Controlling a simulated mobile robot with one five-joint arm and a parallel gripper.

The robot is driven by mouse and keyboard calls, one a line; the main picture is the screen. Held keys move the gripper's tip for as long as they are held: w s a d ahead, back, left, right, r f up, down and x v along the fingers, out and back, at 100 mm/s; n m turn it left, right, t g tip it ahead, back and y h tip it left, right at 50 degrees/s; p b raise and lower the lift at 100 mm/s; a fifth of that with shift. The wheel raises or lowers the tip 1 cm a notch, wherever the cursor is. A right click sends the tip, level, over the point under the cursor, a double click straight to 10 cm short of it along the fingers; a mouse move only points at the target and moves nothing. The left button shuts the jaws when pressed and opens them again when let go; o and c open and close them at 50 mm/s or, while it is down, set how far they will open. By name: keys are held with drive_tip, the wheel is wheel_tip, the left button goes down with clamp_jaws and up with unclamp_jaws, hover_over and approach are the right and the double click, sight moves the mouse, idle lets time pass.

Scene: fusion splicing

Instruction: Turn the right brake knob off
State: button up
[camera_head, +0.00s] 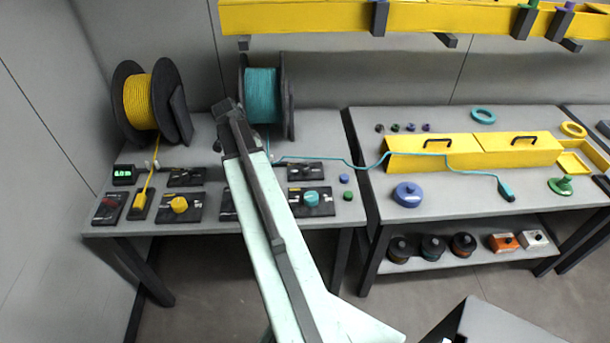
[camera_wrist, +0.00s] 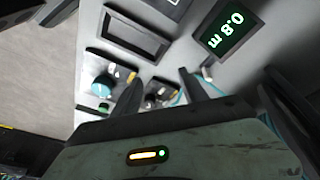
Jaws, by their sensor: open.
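The teal brake knob (camera_head: 311,198) sits on a black panel (camera_head: 325,208) at the right end of the left bench's front. It also shows in the wrist view (camera_wrist: 103,86), left of my fingers. Which setting the knob points to is too small to tell. A yellow knob (camera_head: 179,204) sits on a similar panel further left. My gripper (camera_wrist: 160,79) is open and empty, with its fingers apart over the bench equipment and not around the teal knob. In the head view my arm crosses the bench and hides what lies between the two knobs.
A yellow spool (camera_head: 138,102) and a teal spool (camera_head: 261,95) stand at the bench's back. A teal cable (camera_head: 340,159) runs right to the second bench (camera_head: 455,202). In the wrist view a display (camera_wrist: 228,26) reads 0.8 m. A yellow shelf (camera_head: 420,17) hangs above.

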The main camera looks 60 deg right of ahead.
sight(305, 169)
drive_tip(key=s+d+f+m+g, duration=0.1)
drive_tip(key=s+d+m, duration=0.6)
drive_tip(key=d, duration=0.4)
drive_tip(key=shift+n, duration=0.7)
drive_tip(key=b+x, duration=0.8)
drive_tip(key=shift+s+d+f, duration=0.1)
drive_tip(key=shift+s, duration=0.25)
